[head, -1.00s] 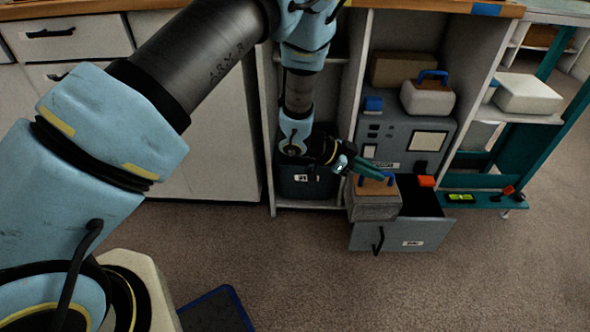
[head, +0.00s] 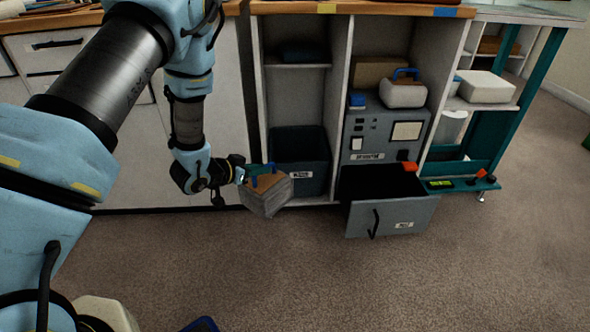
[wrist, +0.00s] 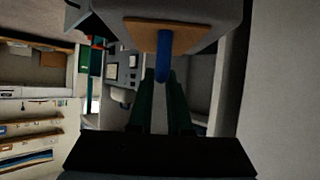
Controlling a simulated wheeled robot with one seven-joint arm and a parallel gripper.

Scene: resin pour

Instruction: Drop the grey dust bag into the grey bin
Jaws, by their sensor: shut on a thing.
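The grey dust bag (head: 266,198) is a boxy grey bag with a tan top plate and a blue handle. My gripper (head: 262,170) is shut on the blue handle, and the bag hangs below it, off the floor. In the wrist view the bag (wrist: 208,14) fills the top, with its blue handle between the green fingers of my gripper (wrist: 163,78). The grey bin (head: 308,178) is dark and open-topped, with a white label, in the low bay of the cabinet. In the head view the bag is left of the bin, in front of the cabinet, and overlaps the bin's lower left.
A grey extractor unit (head: 360,140) stands right of the bin, with its empty-looking drawer (head: 385,219) pulled out. A cabinet divider (head: 336,100) separates them. A shelf (head: 298,65) lies above the bin. The carpet (head: 300,270) in front is clear.

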